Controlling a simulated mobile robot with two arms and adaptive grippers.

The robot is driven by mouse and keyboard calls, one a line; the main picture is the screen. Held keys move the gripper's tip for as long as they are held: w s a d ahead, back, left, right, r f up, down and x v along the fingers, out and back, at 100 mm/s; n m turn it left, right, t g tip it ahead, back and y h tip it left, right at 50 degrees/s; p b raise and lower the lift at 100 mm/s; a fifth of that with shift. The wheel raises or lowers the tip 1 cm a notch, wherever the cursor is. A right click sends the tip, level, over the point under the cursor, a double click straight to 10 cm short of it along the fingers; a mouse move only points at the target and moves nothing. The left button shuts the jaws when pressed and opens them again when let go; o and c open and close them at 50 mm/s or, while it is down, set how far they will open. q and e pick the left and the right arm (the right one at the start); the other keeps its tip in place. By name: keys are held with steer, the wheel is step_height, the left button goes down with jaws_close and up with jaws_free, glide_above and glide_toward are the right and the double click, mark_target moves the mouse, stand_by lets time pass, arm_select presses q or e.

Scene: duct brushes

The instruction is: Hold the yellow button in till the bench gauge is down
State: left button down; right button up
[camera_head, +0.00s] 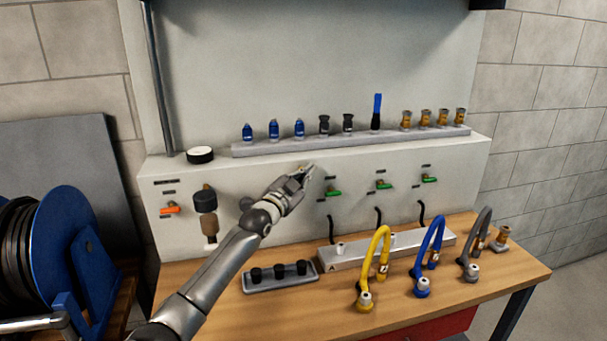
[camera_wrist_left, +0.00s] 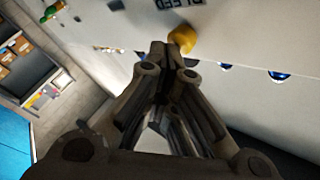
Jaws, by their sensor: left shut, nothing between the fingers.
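My left gripper (camera_head: 306,171) is shut and empty, its tips up against the front of the grey bench panel. In the left wrist view its closed fingertips (camera_wrist_left: 163,50) lie right beside the yellow button (camera_wrist_left: 183,39), partly overlapping it. The button sits on the panel under the printed word "BLEED". I cannot tell whether the tips touch it or how far in it is. In the head view the gripper largely hides that spot. A round black-rimmed item with a pale top (camera_head: 200,154), perhaps the gauge, stands on the panel's ledge; no reading is legible. My right gripper is not in view.
Green-handled valves (camera_head: 333,192) and an orange one (camera_head: 171,210) line the panel. A rack (camera_head: 350,142) holds several fittings above. Yellow (camera_head: 374,260), blue (camera_head: 430,250) and grey (camera_head: 478,240) hoses and a small tray (camera_head: 262,284) occupy the wooden bench. A blue reel (camera_head: 60,230) stands left.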

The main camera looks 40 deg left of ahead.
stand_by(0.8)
arm_select(q)
steer(key=shift+s+d+p, duration=0.65)
steer(key=shift+d+p, duration=0.05)
steer(key=shift+p, duration=0.3)
steer(key=s+d+p, duration=0.3)
steer(key=p, duration=0.1)
steer(key=shift+s+d, duration=0.1)
steer(key=shift+d, duration=0.3)
steer(key=shift+f, duration=0.1)
